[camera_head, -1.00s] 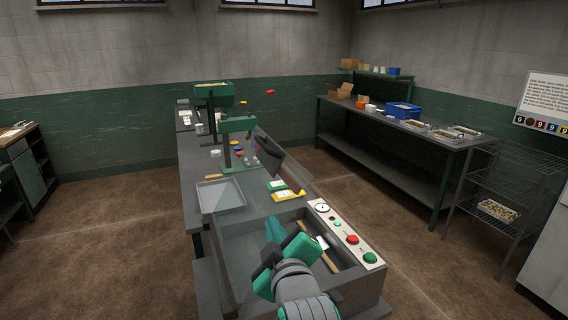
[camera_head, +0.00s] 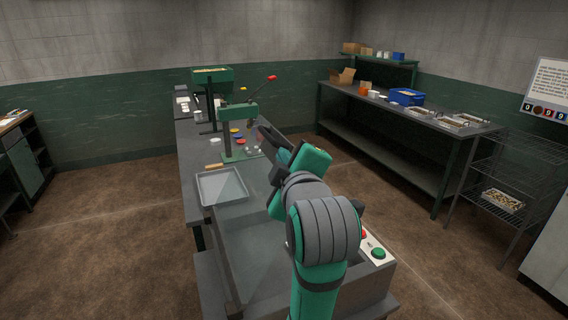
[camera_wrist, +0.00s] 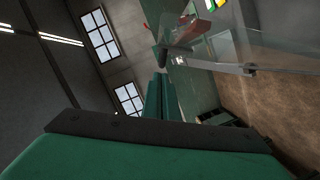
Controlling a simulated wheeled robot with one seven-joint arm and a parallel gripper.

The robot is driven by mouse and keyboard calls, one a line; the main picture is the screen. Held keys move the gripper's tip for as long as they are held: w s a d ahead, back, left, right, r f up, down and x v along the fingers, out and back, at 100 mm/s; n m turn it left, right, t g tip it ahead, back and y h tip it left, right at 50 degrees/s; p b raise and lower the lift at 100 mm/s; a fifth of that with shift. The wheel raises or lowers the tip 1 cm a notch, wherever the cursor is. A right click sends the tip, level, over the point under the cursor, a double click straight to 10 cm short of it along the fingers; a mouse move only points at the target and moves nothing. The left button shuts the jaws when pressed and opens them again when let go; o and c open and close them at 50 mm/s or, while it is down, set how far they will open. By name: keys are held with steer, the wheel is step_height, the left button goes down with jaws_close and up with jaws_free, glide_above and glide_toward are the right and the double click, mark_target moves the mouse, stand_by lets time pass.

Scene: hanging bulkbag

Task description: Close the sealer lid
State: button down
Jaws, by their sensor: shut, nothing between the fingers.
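The sealer (camera_head: 252,262) is the grey box at the near end of the bench in the head view; my arm hides much of its right side. Its lid (camera_head: 272,136) stands raised, its dark edge slanting just beyond my gripper. In the wrist view the lid (camera_wrist: 215,66) appears as a clear panel with a grey bar across the upper right. My gripper (camera_head: 282,176) is over the far part of the sealer, close to the lid. Its fingers (camera_wrist: 160,88) are together and empty in the wrist view. I cannot tell whether they touch the lid.
A grey tray (camera_head: 222,186) lies on the bench left of my gripper. A green press (camera_head: 238,125) with red-tipped lever stands behind. The sealer's control panel (camera_head: 378,250) is partly hidden. A side bench (camera_head: 400,118) and wire rack (camera_head: 510,180) stand right.

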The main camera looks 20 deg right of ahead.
steer(key=w+d, duration=0.1)
steer(key=w+d+f, duration=0.2)
steer(key=w, duration=0.1)
steer(key=shift+w, duration=0.1)
steer(key=shift+w+d+f, duration=0.1)
steer(key=shift+d+f, duration=0.15)
steer(key=shift+d, duration=0.25)
